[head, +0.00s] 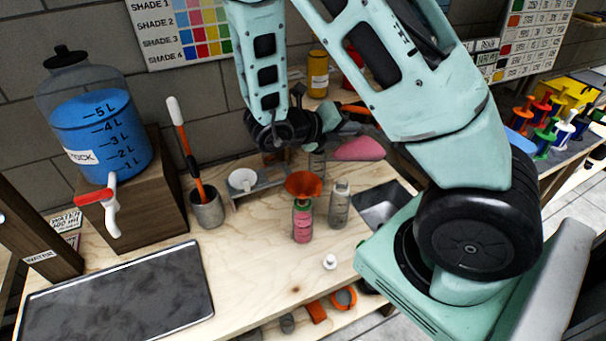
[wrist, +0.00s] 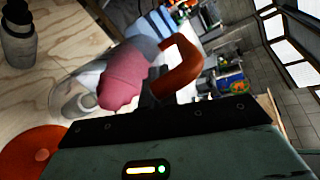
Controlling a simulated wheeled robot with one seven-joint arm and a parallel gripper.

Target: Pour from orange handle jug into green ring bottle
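The orange handle jug is clear with pink liquid inside. In the wrist view the jug (wrist: 122,80) is tilted well over, its orange handle (wrist: 180,68) at my gripper (wrist: 160,88). In the head view the pink-filled jug (head: 360,149) shows beside my gripper (head: 318,135), above the bench; my gripper appears shut on the handle. The green ring bottle (head: 302,224) stands upright on the bench below and holds pink liquid. An orange funnel (head: 303,184) sits in its mouth; it also shows in the wrist view (wrist: 35,152). Whether liquid is flowing cannot be told.
A grey bottle (head: 339,206) stands right of the green ring bottle, and a small white cap (head: 330,262) lies in front. A small scale stand (head: 262,184) and a grey cup (head: 207,210) are to the left. A dark tray (head: 120,297) lies front left.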

